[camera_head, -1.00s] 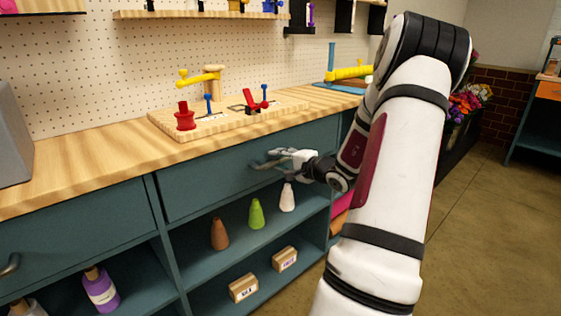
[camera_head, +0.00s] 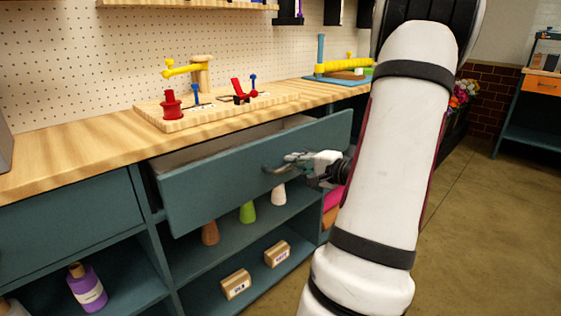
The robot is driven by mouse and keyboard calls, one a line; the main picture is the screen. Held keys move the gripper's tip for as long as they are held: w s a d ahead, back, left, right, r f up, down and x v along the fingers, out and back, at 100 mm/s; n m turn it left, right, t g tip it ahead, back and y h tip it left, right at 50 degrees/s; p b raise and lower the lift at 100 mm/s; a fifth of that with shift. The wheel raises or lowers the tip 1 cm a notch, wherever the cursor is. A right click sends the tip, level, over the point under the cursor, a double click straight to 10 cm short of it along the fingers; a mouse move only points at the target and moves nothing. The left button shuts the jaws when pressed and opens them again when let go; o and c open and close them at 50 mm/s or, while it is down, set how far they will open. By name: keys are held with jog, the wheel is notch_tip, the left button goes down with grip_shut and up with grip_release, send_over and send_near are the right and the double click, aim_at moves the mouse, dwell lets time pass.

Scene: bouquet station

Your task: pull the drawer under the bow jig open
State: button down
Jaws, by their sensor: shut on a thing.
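The bow jig (camera_head: 222,108) is a light wooden board with red, blue and yellow parts, standing on the counter. The teal drawer (camera_head: 225,182) below it stands partly out of the cabinet, with a gap showing along its top edge. My gripper (camera_head: 280,166) is shut on the drawer handle (camera_head: 268,168), at the front of the drawer towards its right. My arm comes in from the right and hides the cabinet's right end.
Under the drawer, an open shelf holds brown (camera_head: 210,232), green (camera_head: 247,212) and white (camera_head: 279,194) cones. Small boxes (camera_head: 236,284) sit on the lower shelf. A purple bottle (camera_head: 87,290) stands at lower left. The floor (camera_head: 480,230) at right is clear.

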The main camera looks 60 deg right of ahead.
jog(key=f+b+v, duration=0.2)
jog(key=v, duration=0.8)
jog(key=shift+s+a+b, duration=0.2)
jog(key=shift+s+b, duration=0.1)
jog(key=shift+s, duration=0.3)
jog(key=c, duration=1.6)
grip_release()
jog(key=shift+o, duration=0.2)
jog(key=v, duration=1.2)
